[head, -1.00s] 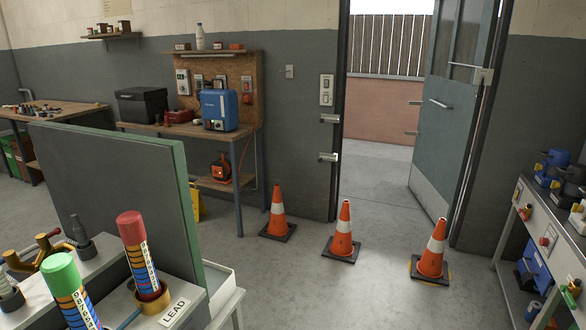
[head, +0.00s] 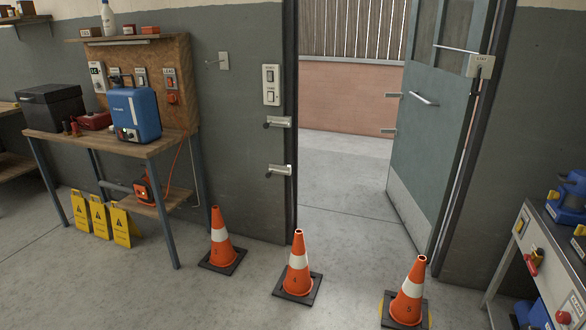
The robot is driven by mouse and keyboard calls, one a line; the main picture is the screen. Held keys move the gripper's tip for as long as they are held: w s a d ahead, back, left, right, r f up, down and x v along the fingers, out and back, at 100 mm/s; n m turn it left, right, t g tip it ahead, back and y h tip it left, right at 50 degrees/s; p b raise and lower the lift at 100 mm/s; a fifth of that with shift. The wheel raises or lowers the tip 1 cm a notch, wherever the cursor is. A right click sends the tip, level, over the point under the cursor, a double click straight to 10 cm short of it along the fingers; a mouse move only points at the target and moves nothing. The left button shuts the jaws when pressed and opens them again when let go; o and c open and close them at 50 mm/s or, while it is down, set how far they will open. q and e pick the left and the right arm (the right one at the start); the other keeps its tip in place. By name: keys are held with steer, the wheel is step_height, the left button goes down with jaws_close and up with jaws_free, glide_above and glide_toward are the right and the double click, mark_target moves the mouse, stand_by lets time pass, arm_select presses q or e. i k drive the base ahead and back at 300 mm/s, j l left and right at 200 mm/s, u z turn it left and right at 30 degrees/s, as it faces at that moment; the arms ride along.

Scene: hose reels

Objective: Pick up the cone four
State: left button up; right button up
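Three orange traffic cones with a white band and dark square base stand upright on the floor in the head view. The middle cone (head: 298,266) carries a small mark that looks like a 4, and it stands in front of the doorway's left side. The left cone (head: 221,240) seems marked 3 and stands near the wall. The right cone (head: 409,294) seems marked 5 and stands over a yellow floor marking. Neither of my grippers is in view.
A workbench (head: 150,146) with a blue device (head: 135,113) stands at left, with yellow floor signs (head: 122,226) beneath. The door (head: 436,110) stands open. A bench (head: 555,262) with blue tools is at right. The floor before the cones is clear.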

mark_target(295, 280)
steer(key=i+z, duration=0.1)
steer(key=i, duration=0.75)
steer(key=i+j+z, duration=0.1)
steer(key=i, duration=0.75)
